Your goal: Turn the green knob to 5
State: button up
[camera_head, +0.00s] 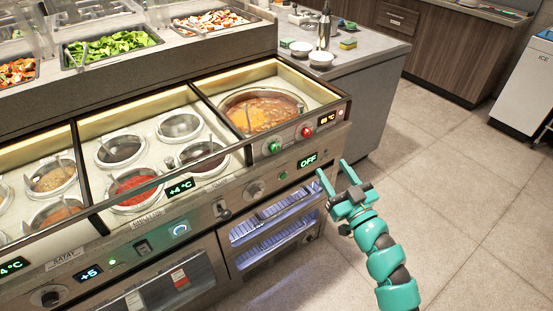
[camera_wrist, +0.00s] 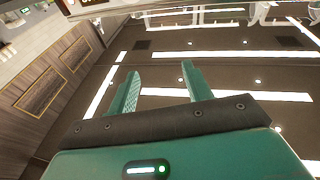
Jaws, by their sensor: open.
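The green knob (camera_head: 274,147) sits on the front panel of the counter, below the soup well, in the head view. Its pointer and any scale numbers are too small to read. My gripper (camera_head: 334,168) is open and empty, to the right of the knob and a little lower in the picture, apart from the panel. In the wrist view my two green fingers (camera_wrist: 160,72) are spread with nothing between them. I cannot make out the green knob in the wrist view.
A red knob (camera_head: 306,132) is right of the green one, near a small temperature display (camera_head: 327,118). An OFF display (camera_head: 308,160), a green button (camera_head: 283,175) and a silver knob (camera_head: 254,188) are lower. The tiled floor (camera_head: 440,170) on the right is clear.

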aim_at(276, 150)
jog(key=a+f+n+g+y, duration=0.1)
jog(key=a+f+n+g, duration=0.25)
jog(key=f, duration=0.25)
jog(key=p+x, duration=0.1)
jog(key=x, duration=0.6)
jog(key=p+x, duration=0.1)
jog(key=x, duration=0.7)
jog(key=shift+s+a+r, duration=0.15)
jog(key=shift+a+r, duration=0.05)
jog(key=shift+a, duration=0.2)
jog(key=shift+p+x, duration=0.3)
jog(key=shift+x, duration=0.65)
jog(key=shift+f, duration=0.1)
jog(key=shift+c, duration=0.2)
jog(key=shift+m, duration=0.25)
jog(key=c, duration=0.9)
